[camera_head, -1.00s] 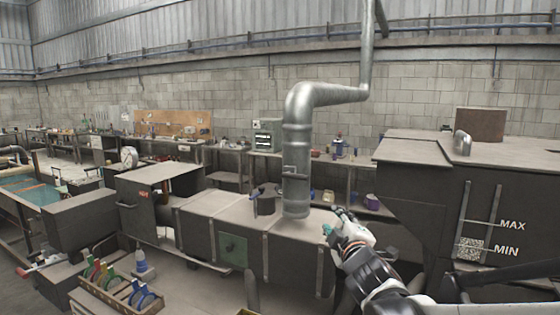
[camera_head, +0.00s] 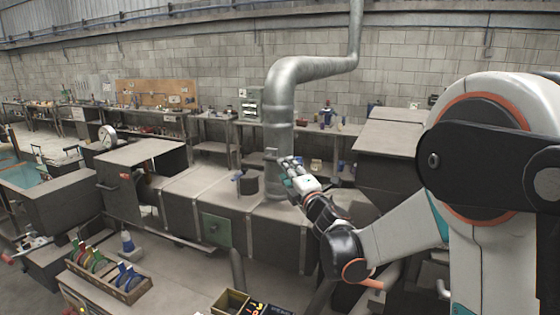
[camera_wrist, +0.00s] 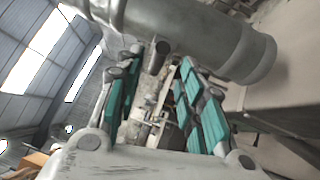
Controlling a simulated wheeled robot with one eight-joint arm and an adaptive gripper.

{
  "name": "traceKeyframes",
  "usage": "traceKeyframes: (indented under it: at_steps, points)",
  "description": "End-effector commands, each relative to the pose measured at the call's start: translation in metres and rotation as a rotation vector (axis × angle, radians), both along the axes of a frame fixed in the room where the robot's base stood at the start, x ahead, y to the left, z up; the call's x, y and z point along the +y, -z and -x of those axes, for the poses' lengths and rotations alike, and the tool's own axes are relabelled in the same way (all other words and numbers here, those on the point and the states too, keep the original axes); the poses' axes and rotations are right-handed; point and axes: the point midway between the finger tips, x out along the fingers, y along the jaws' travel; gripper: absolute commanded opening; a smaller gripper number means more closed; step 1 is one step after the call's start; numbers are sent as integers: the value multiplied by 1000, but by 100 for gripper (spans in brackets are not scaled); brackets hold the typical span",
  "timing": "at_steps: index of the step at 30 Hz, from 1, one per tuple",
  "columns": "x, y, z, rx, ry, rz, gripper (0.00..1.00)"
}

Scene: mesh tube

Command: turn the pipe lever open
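A thick grey metal pipe (camera_head: 280,108) stands upright on the long box-shaped duct. Its lever (camera_head: 271,152) is a small bar on the pipe's side, partly hidden near my gripper (camera_head: 287,172). My gripper is up close to the pipe, at about lever height. In the wrist view my gripper (camera_wrist: 160,105) has its two teal-padded fingers spread apart. A grey rod-like end (camera_wrist: 155,56), likely the lever, shows between the fingers toward their tips. The pipe (camera_wrist: 225,45) lies slanted across the top there. I cannot tell whether a finger touches the lever.
The duct (camera_head: 180,192) runs along below the pipe. A grey hopper (camera_head: 375,150) stands to the right, partly behind my arm. A crate of coloured clamps (camera_head: 105,272) and a blue-and-white cone (camera_head: 128,243) are at front left. Workbenches line the brick wall.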

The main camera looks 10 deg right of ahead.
Motion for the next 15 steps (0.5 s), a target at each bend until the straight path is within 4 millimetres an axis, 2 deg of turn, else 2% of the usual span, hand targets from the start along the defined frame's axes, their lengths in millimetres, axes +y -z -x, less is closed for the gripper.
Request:
traceKeyframes:
  at_steps: [1,6,10,15]
  points:
    - [3,-2,-11,0,-1,0,36]
    - [7,-6,-40,1,0,-1,36]
    - [9,-8,-56,0,1,-1,36]
    - [11,-10,-65,0,0,-1,36]
